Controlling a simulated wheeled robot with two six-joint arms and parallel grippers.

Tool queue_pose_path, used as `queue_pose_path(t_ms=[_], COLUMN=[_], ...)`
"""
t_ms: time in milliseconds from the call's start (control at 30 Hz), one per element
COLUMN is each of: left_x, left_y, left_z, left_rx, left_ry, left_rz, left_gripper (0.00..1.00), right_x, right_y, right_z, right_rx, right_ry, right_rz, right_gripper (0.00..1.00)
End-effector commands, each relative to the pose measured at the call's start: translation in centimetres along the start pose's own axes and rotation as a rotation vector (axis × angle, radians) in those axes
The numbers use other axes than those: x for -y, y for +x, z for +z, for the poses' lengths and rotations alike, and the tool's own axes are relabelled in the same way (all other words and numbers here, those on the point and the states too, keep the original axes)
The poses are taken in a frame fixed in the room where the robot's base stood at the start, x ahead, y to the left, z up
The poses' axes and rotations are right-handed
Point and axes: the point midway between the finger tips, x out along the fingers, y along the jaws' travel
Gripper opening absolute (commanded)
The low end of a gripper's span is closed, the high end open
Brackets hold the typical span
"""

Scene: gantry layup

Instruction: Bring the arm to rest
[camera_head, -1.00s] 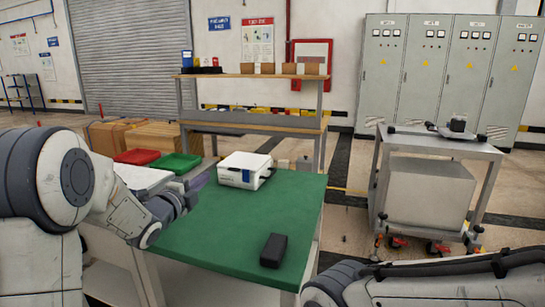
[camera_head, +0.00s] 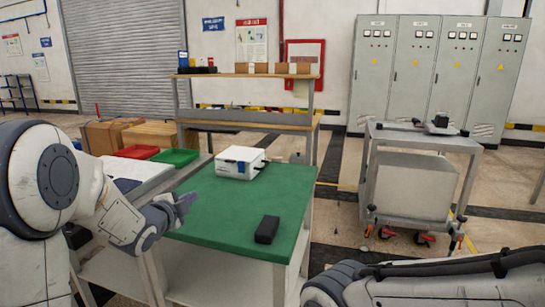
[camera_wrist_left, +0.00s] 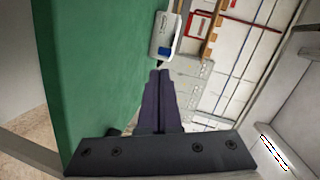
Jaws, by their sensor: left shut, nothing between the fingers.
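My left gripper (camera_head: 190,199) is shut and empty, at the left edge of the green-topped table (camera_head: 215,215). In the left wrist view its dark fingers (camera_wrist_left: 158,78) lie together with nothing between them. A white box with a blue front patch (camera_head: 241,161) stands on the table's far side, apart from the fingertips; it also shows in the left wrist view (camera_wrist_left: 162,38). My right arm's link (camera_head: 420,272) crosses the lower right of the head view; its gripper is out of the picture.
A black block (camera_head: 267,229) lies near the table's front right. A green tray (camera_head: 175,157) and a red tray (camera_head: 138,152) sit beyond the left arm. A grey cart (camera_head: 415,185) stands at the right, with floor between it and the table. A wooden-topped bench (camera_head: 250,118) stands behind.

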Motion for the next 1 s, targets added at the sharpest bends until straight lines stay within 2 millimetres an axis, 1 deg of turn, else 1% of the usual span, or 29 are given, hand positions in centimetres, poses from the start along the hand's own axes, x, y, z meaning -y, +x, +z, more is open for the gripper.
queue_pose_path(t_ms=[167,267,367,400,467,500,567,600,733,767,800,867,900,1000], left_x=[-3.8,-6.8,-10.5,-12.2,-14.6,-16.0,-17.9,-19.1,-22.2,-22.8,-24.2,-25.2,-25.8,-27.2], left_y=[-2.0,-3.9,-7.0,-8.6,-11.0,-12.7,-15.1,-16.6,-21.6,-22.8,-22.6,-22.9,-23.3,-24.4], left_z=[0.8,1.2,1.3,1.3,1.0,0.8,0.3,0.0,-1.4,-1.7,-2.8,-4.5,-5.6,-7.8], left_rx=[0.135,0.244,0.391,0.461,0.567,0.637,0.734,0.798,1.005,1.053,1.032,1.004,0.990,0.959], left_ry=[-0.231,-0.399,-0.603,-0.692,-0.817,-0.892,-0.992,-1.053,-1.226,-1.262,-1.232,-1.184,-1.155,-1.087], left_rz=[0.138,0.231,0.335,0.379,0.438,0.471,0.520,0.547,0.617,0.631,0.664,0.714,0.745,0.816], left_gripper=[0.00,0.00,0.00,0.00,0.00,0.00,0.00,0.00,0.00,0.00,0.00,0.00,0.00,0.00], right_x=[0.0,0.0,0.0,0.0,0.0,0.0,0.0,0.0,0.0,0.0,-0.1,-0.2,-0.2,-0.3], right_y=[0.0,0.0,0.0,0.0,0.0,0.0,0.0,0.0,0.0,0.0,1.4,2.5,3.1,4.4], right_z=[0.0,0.0,0.0,0.0,0.0,0.0,0.0,0.0,0.0,0.0,0.1,0.1,0.2,0.3], right_rx=[0.000,0.000,0.000,0.000,0.000,0.000,0.000,0.000,0.000,0.000,-0.001,0.000,0.001,0.001], right_ry=[0.000,0.000,0.000,0.000,0.000,0.000,0.000,0.000,0.000,0.000,0.000,0.000,0.000,0.000], right_rz=[0.000,0.000,0.000,0.000,0.000,0.000,0.000,0.000,0.000,0.000,0.000,0.000,0.000,0.000], right_gripper=[0.50,0.50,0.50,0.50,0.50,0.50,0.50,0.50,0.50,0.50,0.50,0.50,0.50,0.50])
